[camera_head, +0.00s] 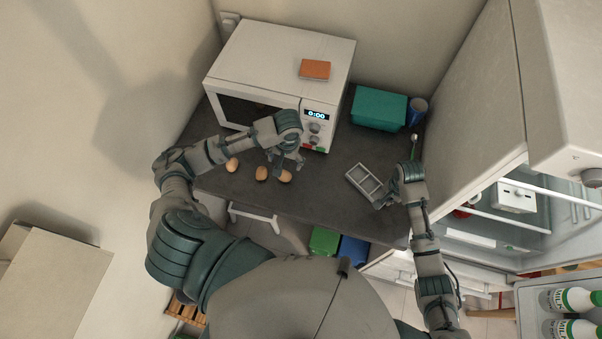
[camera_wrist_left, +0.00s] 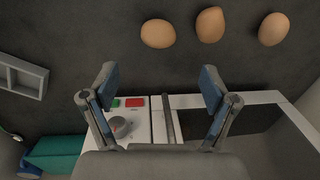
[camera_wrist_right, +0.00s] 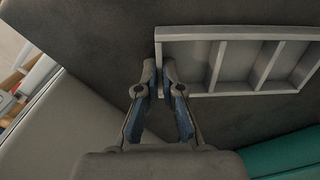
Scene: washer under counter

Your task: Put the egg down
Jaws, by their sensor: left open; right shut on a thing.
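Three brown eggs lie on the dark counter: one at the left (camera_head: 232,165), one in the middle (camera_head: 261,173) and one at the right (camera_head: 285,176). They also show in a row at the top of the left wrist view (camera_wrist_left: 158,33). My left gripper (camera_head: 288,160) is open and empty above the counter near the right egg; its spread fingers (camera_wrist_left: 158,85) hold nothing. A grey compartment tray (camera_head: 358,180) lies on the counter to the right. My right gripper (camera_head: 382,201) is shut on the tray's corner wall, seen in the right wrist view (camera_wrist_right: 158,74). The visible compartments are empty.
A white microwave (camera_head: 272,60) with an orange box (camera_head: 315,69) on top stands behind the eggs. A teal box (camera_head: 379,108) and a blue cup (camera_head: 417,110) are at the back right. The open fridge (camera_head: 500,215) is at the right. Counter between eggs and tray is clear.

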